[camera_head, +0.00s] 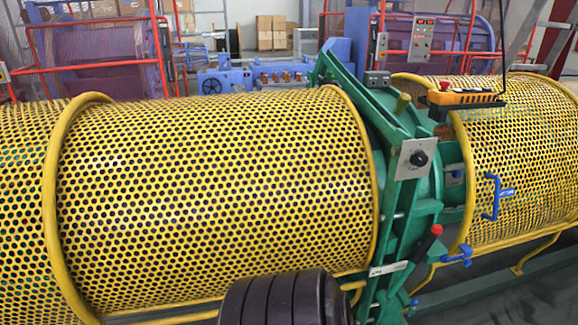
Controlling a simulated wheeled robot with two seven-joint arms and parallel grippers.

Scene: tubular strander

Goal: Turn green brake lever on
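A green upright frame (405,205) stands between two yellow perforated guards, right of centre. Low on its right side a short dark lever with a red knob (436,230) slants up to the right. I cannot tell for certain which of these parts is the brake lever. Neither of my grippers is in view, and nothing is touching the frame or the levers.
A large yellow perforated guard (215,190) fills the left and centre; another (520,150) stands at right with a blue handle (495,197). A grey plate with a black knob (416,158) is on the frame. A dark ribbed shape covers the bottom centre.

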